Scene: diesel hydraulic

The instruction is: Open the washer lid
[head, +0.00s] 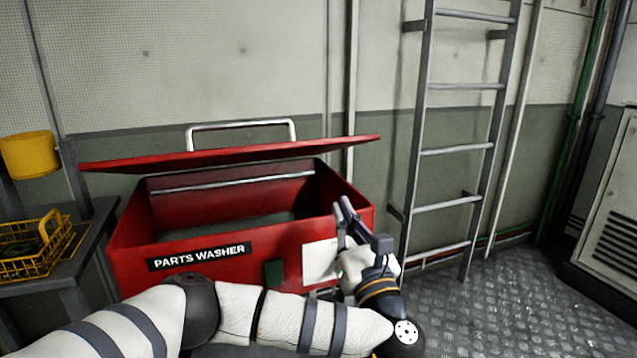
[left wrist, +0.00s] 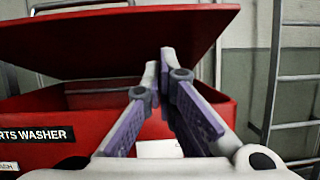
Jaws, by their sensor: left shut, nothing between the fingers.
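The red parts washer (head: 210,268) stands against the wall. Its red lid (head: 230,154) is raised partway, leaving a wide gap at the front through which the dark inside shows. A metal handle (head: 242,124) is on the lid. My left gripper (head: 343,205) is shut and empty, in front of the washer's right front corner with its fingers pointing up, near the lid's right end. In the left wrist view the fingers (left wrist: 160,62) overlap the lid (left wrist: 130,40) in the picture; I cannot tell whether they touch it. My right gripper is not in view.
A dark table (head: 88,235) with a yellow wire basket (head: 35,262) stands on the left, below a yellow container (head: 28,155). A metal ladder (head: 461,151) is on the wall to the right. The floor (head: 500,310) at right is clear.

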